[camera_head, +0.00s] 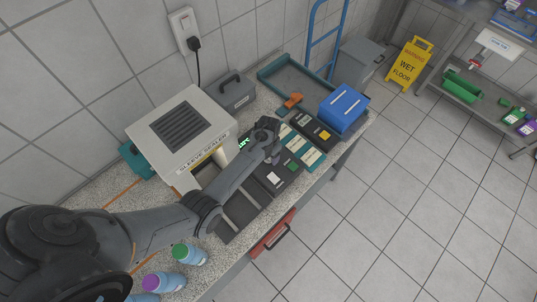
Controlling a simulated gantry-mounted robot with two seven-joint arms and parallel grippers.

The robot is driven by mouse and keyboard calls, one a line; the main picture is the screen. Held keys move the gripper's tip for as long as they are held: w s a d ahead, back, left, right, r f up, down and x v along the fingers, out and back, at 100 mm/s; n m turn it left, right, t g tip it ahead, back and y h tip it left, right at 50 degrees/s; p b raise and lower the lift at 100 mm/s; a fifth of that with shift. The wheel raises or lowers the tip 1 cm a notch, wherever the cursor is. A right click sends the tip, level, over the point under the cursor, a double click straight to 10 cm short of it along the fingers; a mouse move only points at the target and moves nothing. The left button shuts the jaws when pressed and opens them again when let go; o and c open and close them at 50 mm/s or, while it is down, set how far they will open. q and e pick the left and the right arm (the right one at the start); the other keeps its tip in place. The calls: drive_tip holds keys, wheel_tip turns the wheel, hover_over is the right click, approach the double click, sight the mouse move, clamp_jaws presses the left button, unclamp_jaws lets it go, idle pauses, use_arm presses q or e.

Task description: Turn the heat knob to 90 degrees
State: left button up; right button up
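A beige box machine labelled "SLEEVE SEALER" (207,152) stands on the speckled counter, with a dark vent grille on top. A small green lit readout (244,143) shows beside its right front corner, partly covered by my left arm. I cannot make out the heat knob; my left arm and gripper cover that area. My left gripper (265,128) is just right of the machine, over the counter. Its fingers are small and dark, and I cannot tell whether they are open or touching anything. My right gripper is not in view.
Dark trays with cards (276,173) lie right of my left gripper. A blue box (344,107), a teal tray (275,72) and a grey case (232,94) stand behind. Bottles with coloured caps (190,255) stand near the front.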

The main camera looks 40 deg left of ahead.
use_arm(q)
drive_tip(key=shift+f, duration=0.2)
drive_tip(key=c, duration=1.1)
drive_tip(key=shift+o, duration=0.2)
drive_tip(key=shift+r, duration=0.1)
drive_tip(key=n+p, duration=0.2)
drive_tip(key=n, duration=0.1)
drive_tip(key=n+p, duration=0.1)
drive_tip(key=n, duration=0.2)
drive_tip(key=shift+n, duration=0.3)
drive_tip(key=shift+n+p, duration=0.35)
drive_tip(key=shift+n, duration=0.75)
